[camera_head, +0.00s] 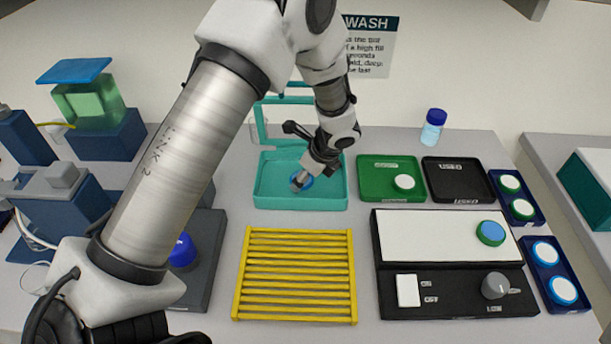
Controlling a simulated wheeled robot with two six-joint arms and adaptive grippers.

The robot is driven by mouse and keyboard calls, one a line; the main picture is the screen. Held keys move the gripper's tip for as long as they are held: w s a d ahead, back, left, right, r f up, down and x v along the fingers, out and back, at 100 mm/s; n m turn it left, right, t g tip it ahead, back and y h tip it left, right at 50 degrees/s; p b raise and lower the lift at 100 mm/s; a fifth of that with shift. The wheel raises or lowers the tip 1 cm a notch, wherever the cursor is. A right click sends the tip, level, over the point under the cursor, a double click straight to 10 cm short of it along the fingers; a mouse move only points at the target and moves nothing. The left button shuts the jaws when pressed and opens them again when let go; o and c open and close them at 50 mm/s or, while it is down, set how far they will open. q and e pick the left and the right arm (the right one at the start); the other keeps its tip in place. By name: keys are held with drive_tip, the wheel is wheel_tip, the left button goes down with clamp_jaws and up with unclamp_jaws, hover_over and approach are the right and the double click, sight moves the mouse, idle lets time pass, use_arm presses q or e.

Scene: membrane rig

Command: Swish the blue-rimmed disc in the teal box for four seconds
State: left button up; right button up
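The teal box (270,195) is a shallow open tray at the back middle of the table. My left arm arches over from the left and its gripper (301,180) points down into this box. A blue-rimmed disc (308,184) shows at the fingertips, inside the box walls. The fingers appear shut on it and cover much of it. The disc is small here, so its exact height over the box floor cannot be told. My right gripper is not in view.
A teal frame (259,122) stands behind the box. A yellow rack (295,232) is in front. To the right are a green tray (377,191) with a white disc, a black tray (458,182), and a black-and-white device (430,240) bearing a green-rimmed blue disc. Blue trays with discs line the right edge.

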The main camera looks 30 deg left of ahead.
use_arm(q)
drive_tip(key=shift+s, duration=0.1)
drive_tip(key=shift+a, duration=0.25)
drive_tip(key=shift+s+a, duration=0.25)
drive_tip(key=shift+a, duration=0.1)
drive_tip(key=shift+w+d, duration=0.35)
drive_tip(key=shift+d, duration=0.25)
idle(3.2)
wheel_tip(320, 180, up, 8)
drive_tip(key=p, duration=0.8)
drive_tip(key=shift+r, duration=0.25)
